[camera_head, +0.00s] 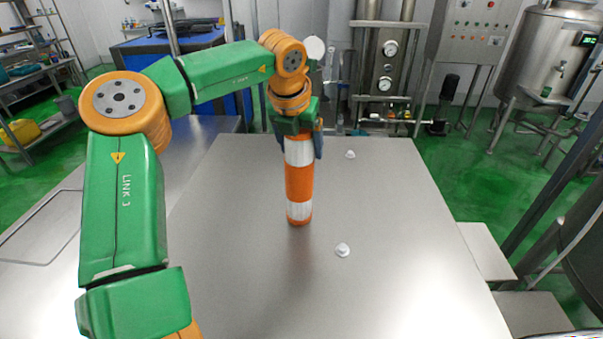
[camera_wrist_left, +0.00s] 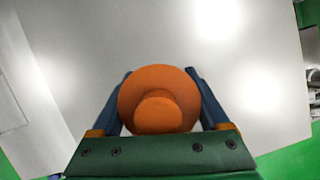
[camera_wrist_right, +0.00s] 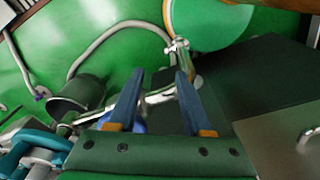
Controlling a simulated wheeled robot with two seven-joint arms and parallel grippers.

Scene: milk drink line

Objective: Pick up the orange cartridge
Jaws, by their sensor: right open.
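The orange cartridge (camera_head: 299,184) is a tall upright cylinder with orange and white bands, near the middle of the steel table (camera_head: 390,215). My left gripper (camera_head: 297,140) is at its upper end, with a blue finger on each side.
Two small white knob-like pieces (camera_head: 342,250) (camera_head: 350,154) are on the table to the right of the cartridge. The table's right side is clear. Steel tanks and pipes (camera_head: 548,60) stand beyond it. A hose (camera_wrist_right: 95,45) shows near my right gripper.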

